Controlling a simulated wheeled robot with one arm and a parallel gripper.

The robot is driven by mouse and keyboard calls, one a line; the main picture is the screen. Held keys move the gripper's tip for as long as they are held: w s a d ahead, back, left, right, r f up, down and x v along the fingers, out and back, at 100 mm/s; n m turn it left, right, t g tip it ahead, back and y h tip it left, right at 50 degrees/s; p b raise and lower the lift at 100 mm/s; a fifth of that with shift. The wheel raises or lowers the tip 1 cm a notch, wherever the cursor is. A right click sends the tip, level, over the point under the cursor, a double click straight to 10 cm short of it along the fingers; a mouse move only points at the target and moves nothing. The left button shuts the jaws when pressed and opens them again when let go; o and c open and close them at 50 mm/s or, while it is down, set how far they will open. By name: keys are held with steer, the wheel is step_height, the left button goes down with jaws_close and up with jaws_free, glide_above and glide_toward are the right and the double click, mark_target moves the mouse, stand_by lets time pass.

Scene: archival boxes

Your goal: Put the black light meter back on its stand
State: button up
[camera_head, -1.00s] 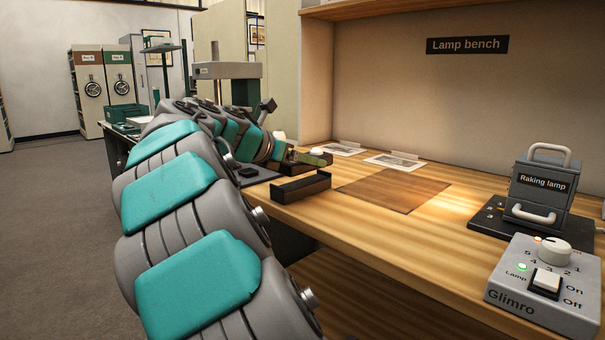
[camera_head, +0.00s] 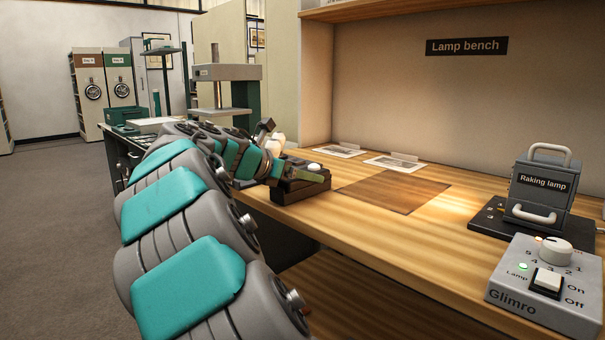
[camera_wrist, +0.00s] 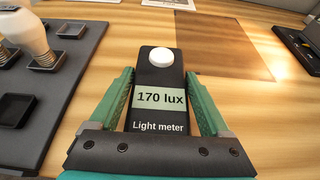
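The black light meter (camera_wrist: 154,82) has a white dome and a display reading 170 lux. In the wrist view it lies between the green fingers of my gripper (camera_wrist: 160,75), which are close along both its sides. My gripper (camera_head: 308,178) is there too, shut on the meter.
A grey tray (camera_wrist: 62,100) with a white bulb (camera_wrist: 25,30) and dark sockets lies left of the meter in the wrist view. A brown mat (camera_head: 395,191), the raking lamp (camera_head: 540,187) and a Glimro control box (camera_head: 543,285) are to the right. The bench's middle front is clear.

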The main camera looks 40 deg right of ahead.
steer(key=shift+o, duration=1.2)
steer(key=shift+a+r, duration=0.1)
steer(key=shift+r, duration=0.1)
steer(key=v, duration=1.1)
steer(key=shift+a+r+p, duration=0.2)
steer(key=shift+a+p, duration=0.15)
steer(key=shift+p, duration=0.1)
steer(key=shift+s, duration=0.1)
